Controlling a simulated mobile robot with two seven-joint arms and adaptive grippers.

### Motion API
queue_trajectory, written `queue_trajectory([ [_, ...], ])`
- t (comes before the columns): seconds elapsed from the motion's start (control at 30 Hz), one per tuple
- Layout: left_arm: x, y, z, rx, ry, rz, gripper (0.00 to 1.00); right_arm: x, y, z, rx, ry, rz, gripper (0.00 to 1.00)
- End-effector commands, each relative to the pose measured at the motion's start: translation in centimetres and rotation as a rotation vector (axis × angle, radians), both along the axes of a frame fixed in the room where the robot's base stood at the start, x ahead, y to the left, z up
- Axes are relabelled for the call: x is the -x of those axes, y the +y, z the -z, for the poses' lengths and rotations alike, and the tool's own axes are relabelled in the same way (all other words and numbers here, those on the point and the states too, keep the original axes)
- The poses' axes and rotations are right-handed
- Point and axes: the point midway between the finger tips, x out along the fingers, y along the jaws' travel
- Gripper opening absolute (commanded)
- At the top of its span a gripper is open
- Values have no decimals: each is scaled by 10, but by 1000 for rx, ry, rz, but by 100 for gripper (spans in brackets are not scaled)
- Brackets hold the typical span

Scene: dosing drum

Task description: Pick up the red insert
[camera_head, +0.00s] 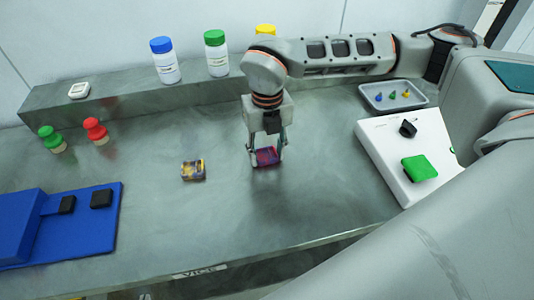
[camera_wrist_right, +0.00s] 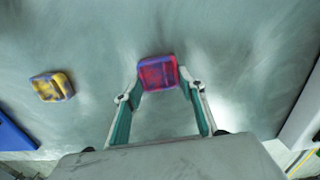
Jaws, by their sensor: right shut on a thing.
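The red insert (camera_head: 267,156), a small red block with purple-blue edges, is between the fingers of my right gripper (camera_head: 267,152). In the right wrist view the insert (camera_wrist_right: 158,72) sits at the tips of the right gripper (camera_wrist_right: 160,85), with a finger on each side. The right gripper points down and is shut on it. The insert is at or just above the grey bench; I cannot tell whether it touches. My left gripper is not in view.
A yellow and purple block (camera_head: 193,170) lies to the left. A blue fixture (camera_head: 82,225) is at the left, a white board (camera_head: 385,155) and a grey tray (camera_head: 372,104) at the right. Bottles stand on the back ledge (camera_head: 120,97). The bench in front is clear.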

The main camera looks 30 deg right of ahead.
Motion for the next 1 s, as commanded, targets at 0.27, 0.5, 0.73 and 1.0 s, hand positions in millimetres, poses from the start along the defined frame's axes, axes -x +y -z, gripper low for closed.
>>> queue_trajectory([
  [0.27,0,0,-1,0,-1,0,0,-1,0,-36,-1,-5,-1,20],
  [0.5,-1,0,-3,1,-4,0,0,-1,0,-86,0,-5,1,20],
  [0.73,-2,0,-5,1,-6,0,0,-1,0,-136,-1,-6,0,20],
  [1.0,-2,0,-6,1,-6,0,0,0,0,-177,0,-2,1,20],
])
